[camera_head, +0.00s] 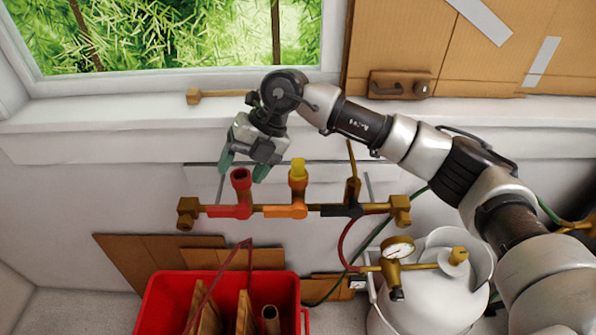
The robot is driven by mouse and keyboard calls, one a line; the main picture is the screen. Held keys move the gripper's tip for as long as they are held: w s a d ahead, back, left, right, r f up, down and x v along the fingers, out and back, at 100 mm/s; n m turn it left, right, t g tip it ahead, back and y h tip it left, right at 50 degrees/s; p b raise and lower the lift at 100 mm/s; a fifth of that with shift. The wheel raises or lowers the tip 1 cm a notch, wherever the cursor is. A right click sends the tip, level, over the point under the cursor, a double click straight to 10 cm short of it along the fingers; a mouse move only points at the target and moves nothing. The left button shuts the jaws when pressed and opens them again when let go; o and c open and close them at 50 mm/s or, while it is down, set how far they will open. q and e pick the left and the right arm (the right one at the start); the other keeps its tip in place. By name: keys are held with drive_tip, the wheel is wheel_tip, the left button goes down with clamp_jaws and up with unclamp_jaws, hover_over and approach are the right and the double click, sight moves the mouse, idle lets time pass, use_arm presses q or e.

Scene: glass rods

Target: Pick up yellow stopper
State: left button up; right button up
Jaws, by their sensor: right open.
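The yellow stopper (298,168) sits upright in the top of the orange pipe fitting (285,211), in the middle of the pipe manifold. My left gripper is not in view.
The black fitting (343,210) stands right of the orange one, with brass ends on the manifold. A windowsill (150,117) runs behind. A red crate (165,305) is below. A white gas tank (430,310) with a gauge (397,248) and hoses is at lower right.

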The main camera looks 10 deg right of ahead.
sight(298, 161)
drive_tip(key=w+d+r+m+h, duration=0.1)
drive_tip(key=d+h, duration=0.1)
drive_tip(key=d, duration=0.1)
drive_tip(key=w+d+r+t+h, duration=0.1)
drive_tip(key=w+d+h, duration=0.1)
drive_tip(key=d, duration=0.2)
drive_tip(key=w+d+r+m+h, duration=0.1)
drive_tip(key=d+h, duration=0.1)
drive_tip(key=d, duration=0.2)
drive_tip(key=shift+w+d+r+m, duration=0.2)
drive_tip(key=shift+w+r+m, duration=0.1)
drive_tip(key=shift+w+r, duration=0.1)
drive_tip(key=shift+d+f+h, duration=0.15)
drive_tip(key=shift+f+h, duration=0.15)
drive_tip(key=shift+f, duration=0.05)
wheel_tip(298, 161, down, 4)
drive_tip(key=shift+f+p, duration=0.15)
drive_tip(key=shift+p, duration=0.6)
drive_tip(key=f, duration=0.1)
drive_tip(key=f+p, duration=0.1)
drive_tip(key=f, duration=0.1)
drive_tip(key=f+p, duration=0.1)
drive_tip(key=f, duration=0.1)
drive_tip(key=shift+w, duration=0.35)
drive_tip(key=shift+f, duration=0.2)
drive_tip(key=c, duration=1)
drive_tip(key=shift+r, duration=0.15)
